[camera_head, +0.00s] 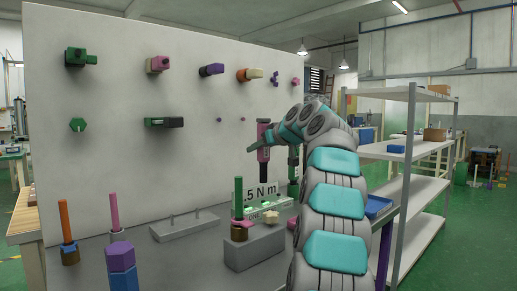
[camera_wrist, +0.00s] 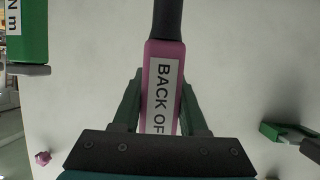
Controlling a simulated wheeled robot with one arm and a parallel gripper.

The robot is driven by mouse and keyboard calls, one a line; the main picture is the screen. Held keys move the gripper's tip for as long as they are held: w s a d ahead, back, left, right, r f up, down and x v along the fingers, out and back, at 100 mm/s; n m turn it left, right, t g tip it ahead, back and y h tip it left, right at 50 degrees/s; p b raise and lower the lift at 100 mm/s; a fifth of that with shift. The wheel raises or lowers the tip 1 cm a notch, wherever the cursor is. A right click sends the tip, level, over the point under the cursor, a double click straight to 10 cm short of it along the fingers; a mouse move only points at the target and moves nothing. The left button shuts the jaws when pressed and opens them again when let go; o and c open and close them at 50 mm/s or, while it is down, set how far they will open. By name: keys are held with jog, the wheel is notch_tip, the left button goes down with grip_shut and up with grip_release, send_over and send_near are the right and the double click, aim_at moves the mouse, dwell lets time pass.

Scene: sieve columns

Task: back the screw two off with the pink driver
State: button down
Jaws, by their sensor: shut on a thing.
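My gripper (camera_wrist: 160,108) is shut on the pink driver (camera_wrist: 163,62), with green fingers on both sides of its handle. The handle's label reads "BACK OF", with the rest hidden by the gripper. The dark shaft runs out of the top of the wrist view. In the head view the pink driver (camera_head: 263,133) hangs upright, dark end down, in front of the white board. A low grey block (camera_head: 184,226) with several thin upright pins stands on the bench below and to the left, apart from the driver. I cannot tell which screw is number two.
A green tool (camera_head: 293,170) hangs right of the driver; a green one labelled "N m" (camera_wrist: 28,32) shows in the wrist view. A grey block (camera_head: 252,252) carries small parts. Orange (camera_head: 65,221), pink (camera_head: 114,211) and green (camera_head: 239,198) rods stand upright. Fittings line the board (camera_head: 110,110).

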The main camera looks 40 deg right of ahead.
notch_tip(320, 180, down, 5)
jog(key=b, duration=0.4)
jog(key=shift+r+b, duration=0.1)
jog(key=shift+b, duration=0.3)
jog(key=shift+f+b, duration=1)
dwell(2.5)
jog(key=shift+r+p, duration=0.45)
dwell(1.8)
jog(key=shift+r+p, duration=2.35)
jog(key=shift+r, duration=0.25)
